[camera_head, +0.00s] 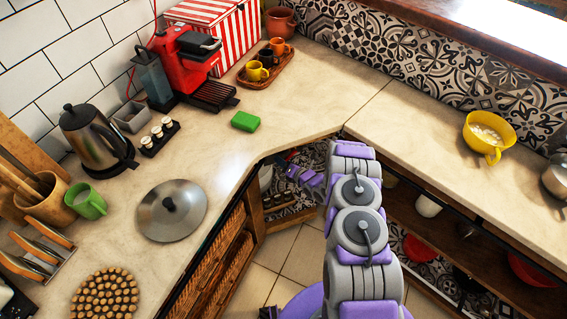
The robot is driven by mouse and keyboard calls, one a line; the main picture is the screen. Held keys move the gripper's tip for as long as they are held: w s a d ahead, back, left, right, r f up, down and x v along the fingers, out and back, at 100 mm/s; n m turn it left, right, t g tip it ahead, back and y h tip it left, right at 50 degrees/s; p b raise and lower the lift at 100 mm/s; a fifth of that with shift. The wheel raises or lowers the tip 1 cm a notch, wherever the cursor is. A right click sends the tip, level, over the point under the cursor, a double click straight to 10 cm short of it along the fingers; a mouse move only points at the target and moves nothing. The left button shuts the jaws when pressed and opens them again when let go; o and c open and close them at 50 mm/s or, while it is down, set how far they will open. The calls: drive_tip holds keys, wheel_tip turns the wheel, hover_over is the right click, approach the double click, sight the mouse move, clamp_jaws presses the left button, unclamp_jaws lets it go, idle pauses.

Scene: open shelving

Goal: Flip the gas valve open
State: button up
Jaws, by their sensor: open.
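My arm reaches down past the counter edge into the open corner shelf (291,199) below the worktop. My gripper (297,172), purple and grey, is at the upper part of this opening and is open. It looks empty. A small dark and reddish item (292,155) shows just above the gripper, close to it. It is too small to tell whether this is the gas valve or whether the gripper touches it. No valve handle can be made out clearly. The arm and the counter edge hide part of the opening.
The worktop (330,95) overhangs the opening. Wicker drawers (222,262) stand left of it, and open shelves (400,205) with bowls stand right. A green sponge (245,121), a pot lid (172,210) and a yellow bowl (489,135) are on the worktop. Tiled floor (300,250) is clear.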

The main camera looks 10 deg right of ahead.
drive_tip(key=shift+d, duration=0.2)
clamp_jaws()
idle(0.3)
drive_tip(key=shift+a+r+m+p, duration=0.15)
drive_tip(key=shift+r+m+p, duration=0.3)
drive_tip(key=shift+p, duration=0.5)
drive_tip(key=shift+s+a+r+m+y+p, duration=0.1)
drive_tip(key=shift+a+r+m+y+p, duration=0.2)
drive_tip(key=shift+m+y+p, duration=0.5)
drive_tip(key=shift+f, duration=0.1)
unclamp_jaws()
